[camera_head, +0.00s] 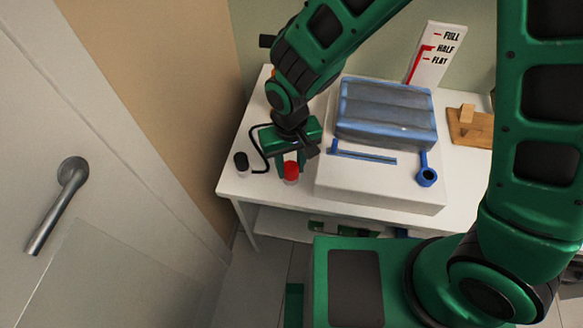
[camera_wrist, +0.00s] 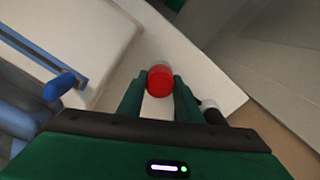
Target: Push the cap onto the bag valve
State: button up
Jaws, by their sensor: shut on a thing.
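The red cap (camera_head: 291,171) is at the table's left part, beside the white block. It also shows in the wrist view, as a red round piece (camera_wrist: 160,78) between the two green fingers. My gripper (camera_head: 290,163) points down and is shut on the cap. I cannot tell whether the cap still touches the table. The blue-grey ribbed bag (camera_head: 385,115) lies on the white block. A blue ring-shaped fitting with a dark opening (camera_head: 427,176), which looks like the bag valve, sits at the block's front right, apart from my gripper.
A blue bar (camera_head: 365,157) lies in front of the bag. A small black-topped piece (camera_head: 241,162) with a black line stands left of my gripper. A FULL/HALF/FLAT gauge (camera_head: 432,55) stands behind the bag. A wooden piece (camera_head: 469,125) is at the right.

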aim_at(290, 166)
jog(key=shift+r, duration=1.3)
dwell(1.4)
jog(key=shift+r, duration=1.95)
jog(key=shift+a, duration=0.1)
dwell(0.4)
